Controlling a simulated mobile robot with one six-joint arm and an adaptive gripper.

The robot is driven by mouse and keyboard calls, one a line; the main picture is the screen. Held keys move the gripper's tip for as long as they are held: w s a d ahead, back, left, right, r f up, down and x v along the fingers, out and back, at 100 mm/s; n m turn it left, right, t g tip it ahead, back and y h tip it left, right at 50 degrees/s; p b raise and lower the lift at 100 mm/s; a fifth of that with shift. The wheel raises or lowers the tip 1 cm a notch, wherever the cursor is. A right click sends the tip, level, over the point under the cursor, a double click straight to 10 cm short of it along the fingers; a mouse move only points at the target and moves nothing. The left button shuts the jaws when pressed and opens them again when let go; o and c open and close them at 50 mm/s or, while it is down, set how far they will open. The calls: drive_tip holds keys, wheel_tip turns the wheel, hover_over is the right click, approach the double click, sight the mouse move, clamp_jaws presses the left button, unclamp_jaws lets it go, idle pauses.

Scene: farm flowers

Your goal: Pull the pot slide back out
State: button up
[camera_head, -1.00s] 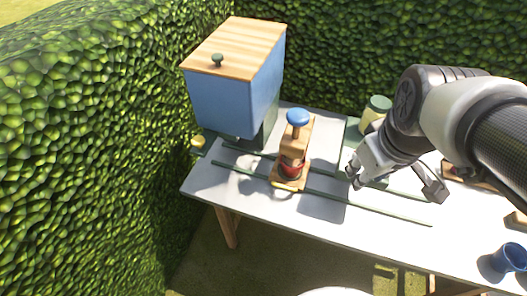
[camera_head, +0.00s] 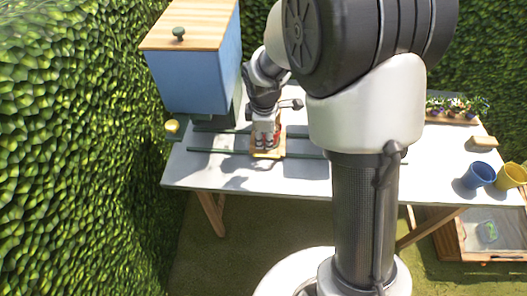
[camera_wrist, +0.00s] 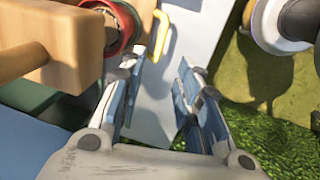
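The pot slide (camera_head: 275,154) is a wooden carriage on the dark green rails, near the blue bin. My arm covers much of its upright part. In the wrist view its wooden block (camera_wrist: 65,45) is at the upper left, with a red pot (camera_wrist: 127,22) beside it. The yellow handle (camera_wrist: 158,42) sticks out past the pot. My gripper (camera_wrist: 161,62) is open and empty. The handle is just beyond the left finger's tip; I cannot tell whether they touch. In the head view my gripper is above the slide, partly hidden.
The blue bin (camera_head: 200,80) with a wooden lid stands left of the slide. The rails (camera_head: 220,151) run along the white table (camera_head: 300,180). A blue cup (camera_head: 478,176), a yellow cup (camera_head: 511,176) and a flower planter (camera_head: 455,119) are at the right. Hedges close in behind and left.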

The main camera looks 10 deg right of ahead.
sight(265, 156)
drive_tip(key=f+b, duration=0.1)
drive_tip(key=f, duration=0.2)
drive_tip(key=w+f+b, duration=0.1)
drive_tip(key=f, duration=0.3)
drive_tip(key=w+f+b, duration=0.1)
drive_tip(key=f, duration=0.3)
drive_tip(key=shift+d+f+b, duration=0.15)
drive_tip(key=shift+d+b, duration=0.15)
drive_tip(key=shift+c, duration=0.2)
clamp_jaws()
